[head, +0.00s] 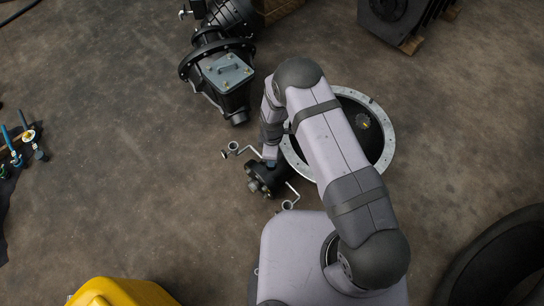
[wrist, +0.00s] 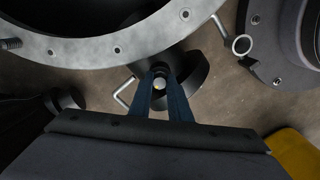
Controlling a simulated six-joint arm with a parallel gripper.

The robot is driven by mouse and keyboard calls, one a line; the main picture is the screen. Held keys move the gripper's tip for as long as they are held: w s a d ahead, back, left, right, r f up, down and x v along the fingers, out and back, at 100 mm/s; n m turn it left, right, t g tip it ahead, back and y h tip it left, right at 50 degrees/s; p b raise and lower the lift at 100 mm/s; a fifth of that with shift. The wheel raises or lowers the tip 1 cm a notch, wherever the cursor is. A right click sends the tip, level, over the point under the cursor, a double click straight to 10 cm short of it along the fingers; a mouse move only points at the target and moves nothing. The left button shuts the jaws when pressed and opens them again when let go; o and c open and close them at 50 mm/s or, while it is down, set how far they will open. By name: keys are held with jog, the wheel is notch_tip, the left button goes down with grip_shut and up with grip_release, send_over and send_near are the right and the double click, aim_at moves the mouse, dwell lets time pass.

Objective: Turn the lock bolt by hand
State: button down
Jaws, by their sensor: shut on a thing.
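My gripper (wrist: 160,82) reaches down in the wrist view with its two blue fingers close together. A small pale round bolt head (wrist: 159,84), seemingly the lock bolt, shows between the fingertips, and they are shut on it. It sits at a dark round part (wrist: 190,68), whose outline is partly hidden by the fingers. In the head view my gripper (head: 270,157) points down at a dark flanged part (head: 264,178) on the floor side of the arm. The bolt itself cannot be made out there.
A pale metal ring flange (head: 375,107) with bolt holes lies beside the part, partly under my arm; it also shows in the wrist view (wrist: 90,50). Bent metal rods (head: 243,150) stick out nearby. A dark gearbox (head: 228,72) stands above.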

jog(key=c, duration=1.6)
grip_release()
jog(key=shift+f, duration=0.15)
jog(key=shift+c, duration=0.2)
jog(key=shift+r+p, duration=1.25)
jog(key=shift+r, duration=2.45)
